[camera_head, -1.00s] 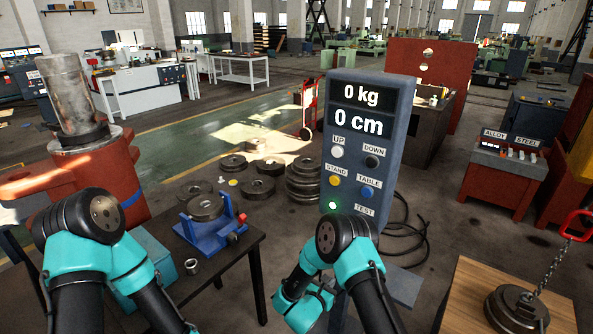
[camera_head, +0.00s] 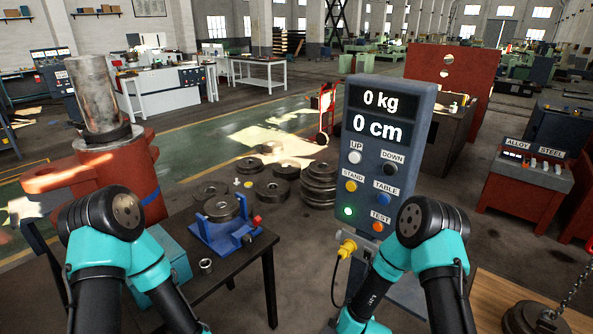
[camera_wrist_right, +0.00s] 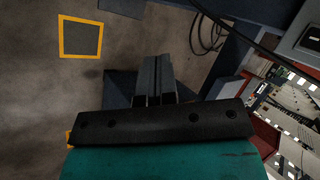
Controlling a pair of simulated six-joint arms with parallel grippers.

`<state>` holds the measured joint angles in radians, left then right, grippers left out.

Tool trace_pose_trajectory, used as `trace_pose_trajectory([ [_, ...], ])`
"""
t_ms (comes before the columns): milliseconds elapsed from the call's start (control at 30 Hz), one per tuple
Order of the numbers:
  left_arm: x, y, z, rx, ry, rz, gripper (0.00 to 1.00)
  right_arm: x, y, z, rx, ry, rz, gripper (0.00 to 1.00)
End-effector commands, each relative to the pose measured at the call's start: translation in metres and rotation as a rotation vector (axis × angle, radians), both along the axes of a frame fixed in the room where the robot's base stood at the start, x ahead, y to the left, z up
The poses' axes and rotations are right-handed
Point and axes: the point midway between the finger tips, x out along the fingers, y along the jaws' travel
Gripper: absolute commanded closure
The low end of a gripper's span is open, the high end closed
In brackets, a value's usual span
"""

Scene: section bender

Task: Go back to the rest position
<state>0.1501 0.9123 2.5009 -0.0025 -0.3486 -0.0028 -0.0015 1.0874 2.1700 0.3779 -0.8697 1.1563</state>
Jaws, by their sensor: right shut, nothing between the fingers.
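The control post (camera_head: 384,170) stands in the centre of the head view. Its display reads 0 kg and 0 cm, and a green light glows on it. My right arm (camera_head: 430,250) is raised just right of the post's lower part. The right gripper is out of the head view; in the right wrist view its fingers (camera_wrist_right: 152,72) are together and empty, above the floor. My left arm (camera_head: 110,240) is raised at the left, in front of the red machine (camera_head: 100,180). The left gripper is out of the picture.
A dark table (camera_head: 238,262) holds a blue fixture (camera_head: 222,238) with a dark ring in it. Several dark discs (camera_head: 320,180) lie on the floor beyond. A yellow plug (camera_head: 346,248) with a cable sits on the post. A wooden table (camera_head: 490,312) is at lower right.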

Motion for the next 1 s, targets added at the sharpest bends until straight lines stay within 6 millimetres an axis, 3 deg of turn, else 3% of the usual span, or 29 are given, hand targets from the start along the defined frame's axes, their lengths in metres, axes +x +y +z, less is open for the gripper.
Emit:
trace_pose_trajectory([
  [300, 0.000, 0.000, 0.000, 0.000, 0.000, 0.000, 0.57, -0.082, -0.008, 0.002, -0.184, 0.207, 0.664, 1.00],
  [600, 0.000, 0.000, 0.000, 0.000, 0.000, 0.000, 0.57, -0.162, -0.014, 0.017, -0.262, 0.263, 1.287, 1.00],
  [767, 0.000, 0.000, 0.000, 0.000, 0.000, 0.000, 0.57, -0.182, -0.015, 0.022, -0.270, 0.255, 1.440, 1.00],
  [1000, 0.000, 0.000, 0.000, 0.000, 0.000, 0.000, 0.57, -0.183, -0.016, 0.022, -0.272, 0.254, 1.457, 1.00],
])
